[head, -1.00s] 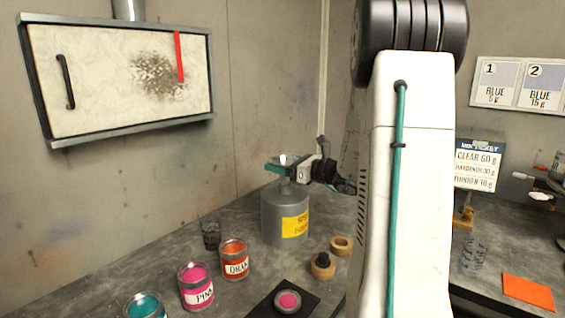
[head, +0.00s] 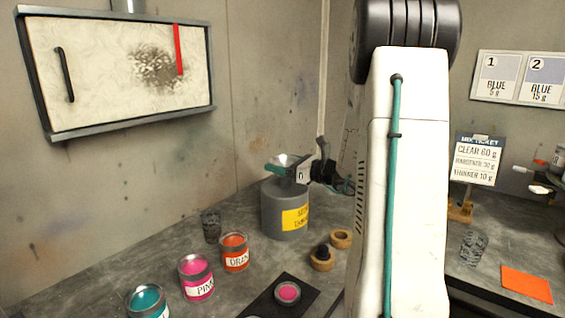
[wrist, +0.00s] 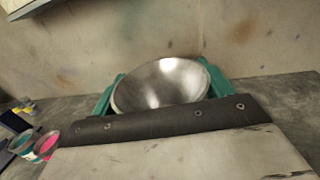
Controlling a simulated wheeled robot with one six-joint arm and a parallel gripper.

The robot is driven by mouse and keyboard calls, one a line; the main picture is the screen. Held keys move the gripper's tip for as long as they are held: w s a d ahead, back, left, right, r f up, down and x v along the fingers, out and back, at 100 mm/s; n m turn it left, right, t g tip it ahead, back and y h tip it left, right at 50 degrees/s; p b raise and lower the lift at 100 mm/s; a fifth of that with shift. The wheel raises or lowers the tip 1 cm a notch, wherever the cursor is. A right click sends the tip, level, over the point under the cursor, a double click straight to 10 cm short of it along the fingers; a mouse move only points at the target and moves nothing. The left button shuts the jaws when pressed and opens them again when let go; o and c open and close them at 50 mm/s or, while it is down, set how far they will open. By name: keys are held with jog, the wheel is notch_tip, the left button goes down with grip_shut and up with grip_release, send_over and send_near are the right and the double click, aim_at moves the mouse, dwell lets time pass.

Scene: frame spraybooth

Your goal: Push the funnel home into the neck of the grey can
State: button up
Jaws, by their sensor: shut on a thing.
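The grey can (head: 272,213) with a yellow label stands on the bench near the back corner in the head view. My gripper (head: 284,168) is above the can's top and shut on the metal funnel (head: 283,160). In the wrist view the funnel (wrist: 162,84) shows as a shiny open bowl between the green fingers of my gripper (wrist: 160,90). The funnel's spout and the can's neck are hidden behind the gripper, so I cannot tell how deep the spout sits.
A dark mesh cup (head: 210,226) and orange (head: 235,252), pink (head: 196,277) and teal (head: 147,302) paint tins stand left and in front of the can. Wooden rings (head: 341,239) lie to its right. A black scale (head: 270,303) with a pink-filled cup (head: 288,293) is nearer.

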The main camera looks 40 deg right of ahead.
jog(key=o, duration=1)
jog(key=shift+c, duration=0.2)
jog(key=shift+v, duration=3.9)
jog(key=shift+s+f, duration=0.1)
jog(key=shift+s, duration=0.05)
